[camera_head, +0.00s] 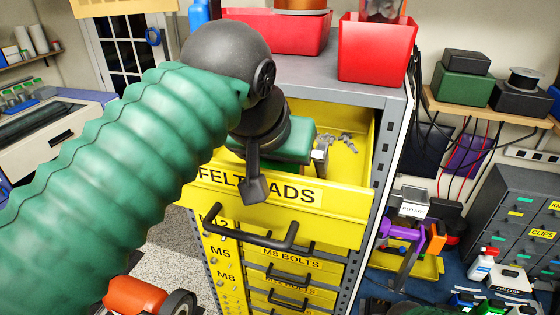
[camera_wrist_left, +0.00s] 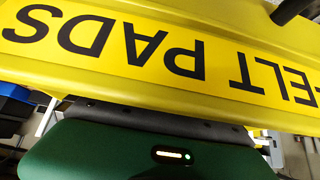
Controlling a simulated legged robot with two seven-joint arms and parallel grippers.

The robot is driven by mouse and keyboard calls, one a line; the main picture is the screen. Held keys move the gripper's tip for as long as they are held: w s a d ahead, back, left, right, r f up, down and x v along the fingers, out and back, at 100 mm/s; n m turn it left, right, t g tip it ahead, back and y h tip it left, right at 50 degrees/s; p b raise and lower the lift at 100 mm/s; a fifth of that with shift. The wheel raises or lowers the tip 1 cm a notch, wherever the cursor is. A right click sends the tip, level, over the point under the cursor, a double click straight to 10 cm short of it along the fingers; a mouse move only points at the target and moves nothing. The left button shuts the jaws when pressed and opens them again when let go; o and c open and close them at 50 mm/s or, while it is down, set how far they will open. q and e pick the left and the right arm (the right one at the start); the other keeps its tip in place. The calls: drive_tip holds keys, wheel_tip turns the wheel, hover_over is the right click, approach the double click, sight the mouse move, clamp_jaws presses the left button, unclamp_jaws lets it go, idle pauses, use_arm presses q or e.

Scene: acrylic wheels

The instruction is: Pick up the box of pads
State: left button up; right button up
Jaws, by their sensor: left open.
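The open yellow drawer (camera_head: 335,200) carries a label reading FELT PADS. The same drawer front (camera_wrist_left: 225,22) fills the top of the left wrist view, its lettering upside down. My left gripper (camera_head: 286,165) is open at the drawer's front edge, with its green body over the left part of the opening. A black part of it hangs down in front of the label. I cannot make out a box of pads; the left part of the drawer is hidden by my arm and gripper. Small grey pieces (camera_head: 348,142) lie inside the drawer, at the back.
The drawer belongs to a grey cabinet (camera_head: 392,98) with red bins (camera_head: 376,52) on top. A black handle (camera_head: 250,238) juts out below the label, above closed drawers such as M8 BOLTS (camera_head: 292,264). A blue bench with tools stands at the right.

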use_arm(q)
drive_tip(key=shift+s+a, duration=0.15)
drive_tip(key=shift+s, duration=0.15)
drive_tip(key=shift+w+a+f, duration=0.1)
drive_tip(key=shift+w+a, duration=0.2)
drive_tip(key=shift+w, duration=0.1)
drive_tip(key=c, duration=0.9)
drive_tip(key=shift+s+d, duration=0.1)
drive_tip(key=c, duration=0.5)
drive_tip(key=shift+d, duration=0.15)
drive_tip(key=shift+c, duration=0.2)
